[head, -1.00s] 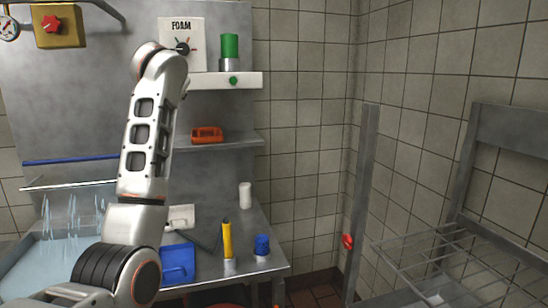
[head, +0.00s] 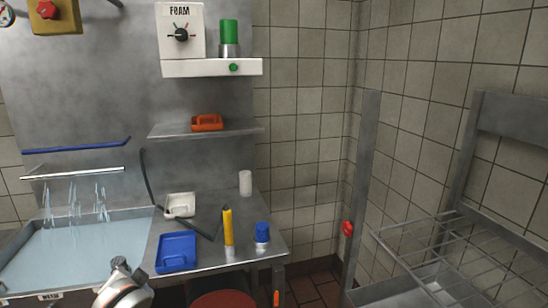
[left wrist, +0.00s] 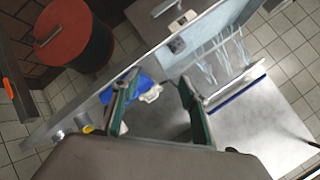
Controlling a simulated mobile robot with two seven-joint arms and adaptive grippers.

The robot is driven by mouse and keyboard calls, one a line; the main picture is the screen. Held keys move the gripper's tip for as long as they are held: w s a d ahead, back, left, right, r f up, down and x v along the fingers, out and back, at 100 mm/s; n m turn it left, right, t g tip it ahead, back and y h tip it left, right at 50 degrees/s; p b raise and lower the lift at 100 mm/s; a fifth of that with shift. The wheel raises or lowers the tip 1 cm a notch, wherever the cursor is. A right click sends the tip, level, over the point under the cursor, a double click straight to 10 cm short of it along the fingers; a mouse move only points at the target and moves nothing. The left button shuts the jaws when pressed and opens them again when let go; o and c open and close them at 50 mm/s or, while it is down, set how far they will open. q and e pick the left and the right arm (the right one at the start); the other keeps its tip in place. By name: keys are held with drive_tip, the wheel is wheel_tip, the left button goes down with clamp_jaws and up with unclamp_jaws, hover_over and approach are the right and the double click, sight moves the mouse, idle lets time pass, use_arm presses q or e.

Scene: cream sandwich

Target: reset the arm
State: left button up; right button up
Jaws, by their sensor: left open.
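My left arm (head: 125,288) shows only in part at the bottom left of the head view, low in front of the sink and counter. In the left wrist view my left gripper (left wrist: 157,85) has its two green-edged fingers spread apart with nothing between them. The counter, a blue tray (left wrist: 113,95) and the sink lie beyond the fingers in that tilted view, and I see no contact with them. My right gripper is in neither view.
A sink of water (head: 85,255) stands at left. The counter holds a blue tray (head: 176,252), a white dish (head: 180,205), a yellow bottle (head: 227,226) and a blue-capped container (head: 262,234). A wire rack (head: 440,250) is at right. A red-lidded bin (left wrist: 72,38) stands on the floor.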

use_arm(q)
drive_tip(key=s+f+m+g, duration=0.1)
drive_tip(key=s+f, duration=0.3)
drive_tip(key=s, duration=0.5)
drive_tip(key=s+f+m+g+h, duration=0.1)
drive_tip(key=s+f, duration=0.2)
drive_tip(key=s, duration=0.7)
drive_tip(key=s+f+m+g, duration=0.1)
drive_tip(key=s+f, duration=0.3)
drive_tip(key=s, duration=0.5)
drive_tip(key=w+d+f+n+t+h, duration=0.1)
drive_tip(key=d+f+n+t+h, duration=0.2)
drive_tip(key=d+f+h, duration=0.4)
drive_tip(key=d+f, duration=0.8)
drive_tip(key=d, duration=0.1)
drive_tip(key=shift+w+d+t, duration=0.15)
drive_tip(key=shift+w+t, duration=0.2)
drive_tip(key=shift+t, duration=0.05)
